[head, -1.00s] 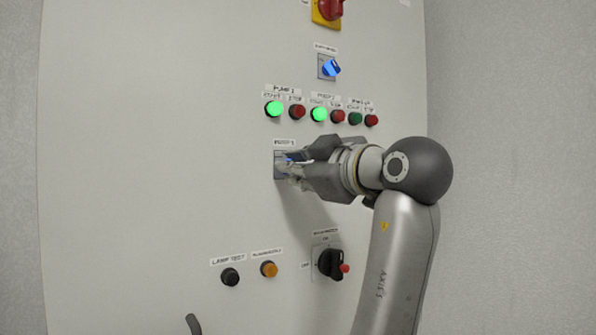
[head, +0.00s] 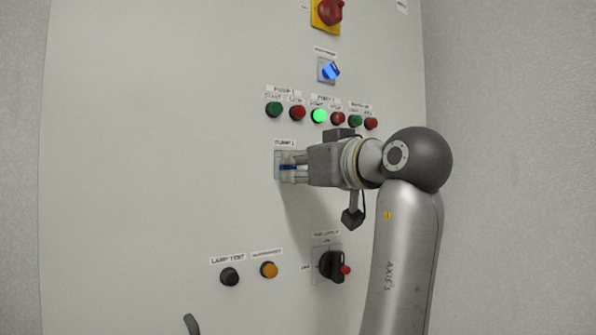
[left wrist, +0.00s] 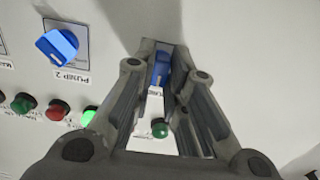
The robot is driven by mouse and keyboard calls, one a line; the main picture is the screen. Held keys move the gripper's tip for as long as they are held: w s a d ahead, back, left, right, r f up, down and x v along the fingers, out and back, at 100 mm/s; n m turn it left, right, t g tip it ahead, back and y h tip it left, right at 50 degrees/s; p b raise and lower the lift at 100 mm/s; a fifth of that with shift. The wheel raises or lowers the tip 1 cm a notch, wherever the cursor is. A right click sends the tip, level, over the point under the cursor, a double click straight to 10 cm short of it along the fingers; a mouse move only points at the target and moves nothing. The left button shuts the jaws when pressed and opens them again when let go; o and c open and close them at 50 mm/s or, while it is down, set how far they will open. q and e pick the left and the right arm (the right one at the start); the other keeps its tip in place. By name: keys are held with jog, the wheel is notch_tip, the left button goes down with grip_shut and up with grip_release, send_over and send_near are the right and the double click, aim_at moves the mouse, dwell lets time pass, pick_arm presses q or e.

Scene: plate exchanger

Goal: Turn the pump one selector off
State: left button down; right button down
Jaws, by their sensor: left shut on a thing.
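The pump one selector (head: 288,168) is a blue knob on a small grey plate on the cabinet front, under a small label. In the left wrist view the blue knob (left wrist: 161,72) stands between my fingertips. My left gripper (head: 290,167) is shut on this knob, with its fingers pointing at the panel. The fingers hide part of the knob and its plate. The pump 1 start lamp (head: 274,109) above is dark green and unlit. My right gripper is not in view.
A second blue selector (head: 330,70) and a red handle on a yellow plate (head: 328,10) are above. A lit green lamp (head: 319,115) and several red and green buttons form a row above my gripper. A black selector (head: 331,265) and an amber button (head: 269,269) are below.

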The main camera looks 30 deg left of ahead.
pick_arm(q)
jog(key=shift+r, duration=0.1)
dwell(0.4)
jog(key=c, duration=1.5)
grip_release()
jog(key=shift+o, duration=0.2)
jog(key=shift+d, duration=0.1)
jog(key=v, duration=1.1)
jog(key=shift+s+d, duration=0.2)
jog(key=shift+d, duration=0.15)
